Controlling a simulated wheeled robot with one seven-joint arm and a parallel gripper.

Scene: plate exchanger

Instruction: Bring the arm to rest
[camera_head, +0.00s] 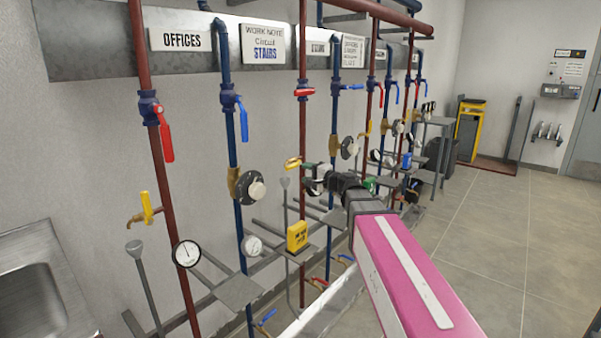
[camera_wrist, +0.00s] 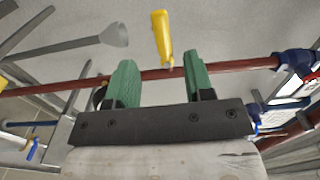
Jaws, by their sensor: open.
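My arm (camera_head: 405,275), pink with a dark wrist, reaches from the lower right toward the pipe wall. My gripper (camera_head: 308,177) is at its far end, close to a red pipe and a yellow lever (camera_head: 293,163). In the wrist view my gripper (camera_wrist: 160,58) shows two green fingers spread apart with nothing held between them. A yellow lever (camera_wrist: 161,35) appears between and beyond the fingertips, and a red pipe (camera_wrist: 232,68) crosses behind them. I cannot tell whether a finger touches the pipe.
Vertical red and blue pipes with valves, gauges (camera_head: 186,254) and small shelves (camera_head: 238,291) crowd the wall around my gripper. A yellow box (camera_head: 297,236) stands on a shelf below it. A metal sink (camera_head: 35,285) is at lower left. The tiled floor (camera_head: 500,235) at right is clear.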

